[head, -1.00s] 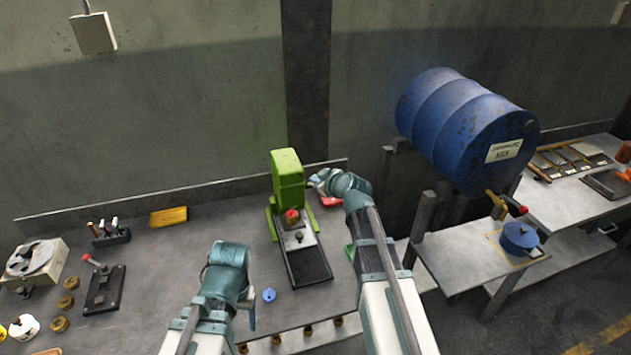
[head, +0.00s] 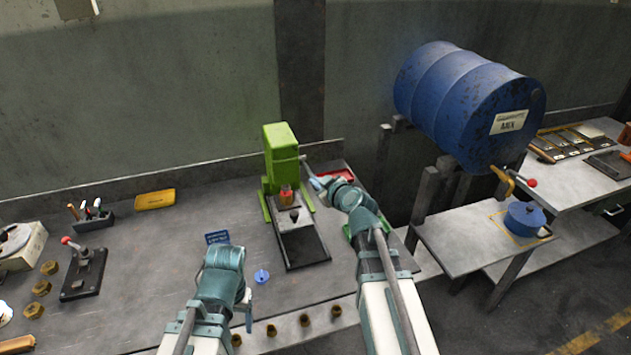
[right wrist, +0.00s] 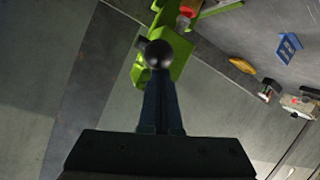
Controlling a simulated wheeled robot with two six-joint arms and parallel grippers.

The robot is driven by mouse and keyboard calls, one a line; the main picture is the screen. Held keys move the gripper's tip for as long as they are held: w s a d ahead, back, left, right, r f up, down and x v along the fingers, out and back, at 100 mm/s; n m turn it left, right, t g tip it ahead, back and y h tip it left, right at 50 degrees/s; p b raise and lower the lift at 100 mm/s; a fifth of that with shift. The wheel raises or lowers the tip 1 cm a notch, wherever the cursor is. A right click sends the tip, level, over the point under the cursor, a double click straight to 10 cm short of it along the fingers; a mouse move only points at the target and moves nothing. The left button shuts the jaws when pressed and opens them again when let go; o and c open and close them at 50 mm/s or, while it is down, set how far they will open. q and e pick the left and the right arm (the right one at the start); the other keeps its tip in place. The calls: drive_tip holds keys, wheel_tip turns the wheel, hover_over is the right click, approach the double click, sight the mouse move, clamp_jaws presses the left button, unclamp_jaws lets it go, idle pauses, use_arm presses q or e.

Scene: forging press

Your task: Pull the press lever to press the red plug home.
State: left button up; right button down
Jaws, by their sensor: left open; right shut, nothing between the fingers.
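The green press (head: 281,145) stands on the bench, with the red plug (head: 287,193) in its opening below the head. How deep the plug sits is hard to tell. The press lever (head: 308,170) is a thin grey rod slanting down right from the press's side. My right gripper (head: 321,184) is shut and empty at the lever's lower end. In the right wrist view the lever's dark ball knob (right wrist: 158,54) appears right at its fingertips (right wrist: 160,78); contact is unclear. My left gripper (head: 248,318) is open and empty over the bench's front, largely hidden by its wrist.
A red tray (head: 336,174) lies right of the press. A blue sign (head: 217,238) and a small blue piece (head: 261,276) are left of it. A small red-knobbed lever unit (head: 84,272) stands further left. A blue drum (head: 462,105) is at the right.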

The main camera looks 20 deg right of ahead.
use_arm(q)
drive_tip(key=shift+f, duration=0.25)
use_arm(e)
drive_tip(key=shift+s+f, duration=0.1)
drive_tip(key=shift+f, duration=0.15)
use_arm(q)
drive_tip(key=shift+r, duration=0.1)
